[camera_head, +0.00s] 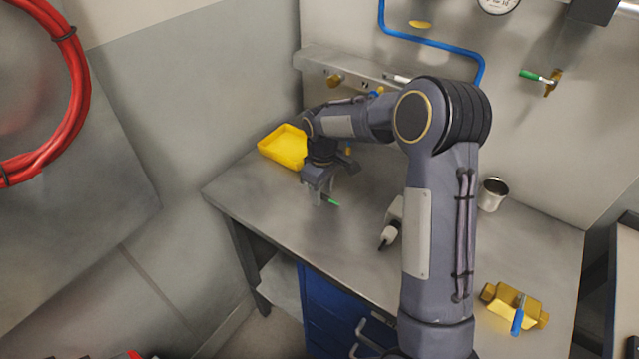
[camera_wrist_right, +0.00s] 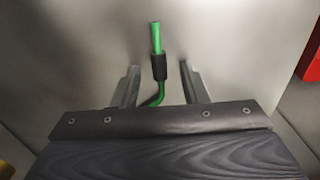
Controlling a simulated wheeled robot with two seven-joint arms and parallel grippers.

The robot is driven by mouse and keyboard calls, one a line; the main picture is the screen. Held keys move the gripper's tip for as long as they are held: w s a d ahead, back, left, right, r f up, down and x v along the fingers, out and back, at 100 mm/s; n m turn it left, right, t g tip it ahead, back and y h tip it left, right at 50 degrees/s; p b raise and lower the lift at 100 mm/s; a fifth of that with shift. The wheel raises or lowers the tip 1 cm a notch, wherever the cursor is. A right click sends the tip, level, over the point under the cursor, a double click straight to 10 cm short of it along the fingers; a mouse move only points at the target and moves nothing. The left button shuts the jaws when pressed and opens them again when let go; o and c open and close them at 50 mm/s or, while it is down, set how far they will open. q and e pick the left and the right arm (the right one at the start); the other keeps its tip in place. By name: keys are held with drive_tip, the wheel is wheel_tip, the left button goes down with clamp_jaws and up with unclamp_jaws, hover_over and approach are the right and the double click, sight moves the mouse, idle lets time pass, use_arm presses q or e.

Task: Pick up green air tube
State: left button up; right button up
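The green air tube (camera_wrist_right: 157,40) has a black sleeve around its middle and a bent lower end. In the right wrist view it stands between the two fingers of my right gripper (camera_wrist_right: 160,82), with a gap on each side. In the head view a short green end of the tube (camera_head: 333,201) shows beside the right gripper (camera_head: 323,197), low over the left part of the workbench. The rest of the tube is hidden there by the fingers. The right gripper is open. My left gripper is not in view.
A yellow tray (camera_head: 283,147) stands on the workbench (camera_head: 270,215) behind the gripper. A white and black tool (camera_head: 391,229), a metal cup (camera_head: 493,194) and a yellow block with a blue handle (camera_head: 516,307) are to the right. A wall valve (camera_head: 540,78) has a green handle.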

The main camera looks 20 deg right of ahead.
drive_tip(key=shift+c, duration=0.4)
clamp_jaws()
drive_tip(key=shift+r, duration=0.1)
